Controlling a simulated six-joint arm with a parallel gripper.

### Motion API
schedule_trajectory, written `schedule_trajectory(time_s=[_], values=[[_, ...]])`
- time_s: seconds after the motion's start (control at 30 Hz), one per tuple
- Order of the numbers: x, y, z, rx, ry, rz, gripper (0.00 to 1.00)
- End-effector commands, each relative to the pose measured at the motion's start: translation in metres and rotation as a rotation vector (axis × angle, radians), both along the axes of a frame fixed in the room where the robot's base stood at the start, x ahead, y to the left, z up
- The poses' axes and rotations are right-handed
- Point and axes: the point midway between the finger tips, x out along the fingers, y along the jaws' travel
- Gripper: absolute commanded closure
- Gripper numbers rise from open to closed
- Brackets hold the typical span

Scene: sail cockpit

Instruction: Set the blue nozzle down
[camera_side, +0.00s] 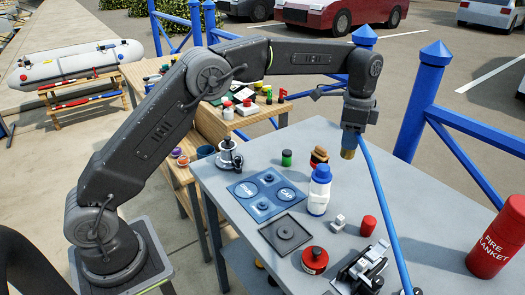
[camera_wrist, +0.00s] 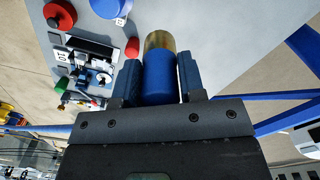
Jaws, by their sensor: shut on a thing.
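The blue nozzle (camera_wrist: 158,82) has a blue body and a brass-coloured end. In the wrist view it sits between the two fingers of my gripper (camera_wrist: 158,75), which is shut on it. In the side view my gripper (camera_side: 353,122) hangs over the back right part of the grey table (camera_side: 240,170). The nozzle's brass end (camera_side: 348,154) points down from it, seemingly clear of the tabletop. Most of the blue body is hidden by the fingers in the side view.
A blue mat with marked circles (camera_side: 243,188) and a dark square plate (camera_side: 270,232) lie on the table. A white-and-blue bottle (camera_side: 319,192), a red cylinder (camera_side: 368,226) and a red-topped round jar (camera_side: 314,261) stand nearby. A blue rail (camera_side: 380,195) crosses the view.

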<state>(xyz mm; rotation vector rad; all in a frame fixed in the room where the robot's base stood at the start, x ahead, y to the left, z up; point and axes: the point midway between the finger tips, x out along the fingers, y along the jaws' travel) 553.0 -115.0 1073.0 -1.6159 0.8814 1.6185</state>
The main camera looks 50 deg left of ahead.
Motion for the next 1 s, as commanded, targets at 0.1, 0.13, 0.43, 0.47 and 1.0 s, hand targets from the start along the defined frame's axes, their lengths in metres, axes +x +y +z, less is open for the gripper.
schedule_trajectory(time_s=[0.1,0.13,0.43,0.47,1.0], values=[[0.003,0.027,0.001,-0.001,-0.001,0.017,0.90],[0.003,0.035,0.001,-0.001,-0.001,0.019,0.90],[-0.002,0.152,0.001,-0.001,-0.001,0.081,0.90],[-0.004,0.168,0.001,-0.001,-0.002,0.088,0.90],[-0.097,0.383,0.000,-0.001,-0.001,0.199,0.90]])
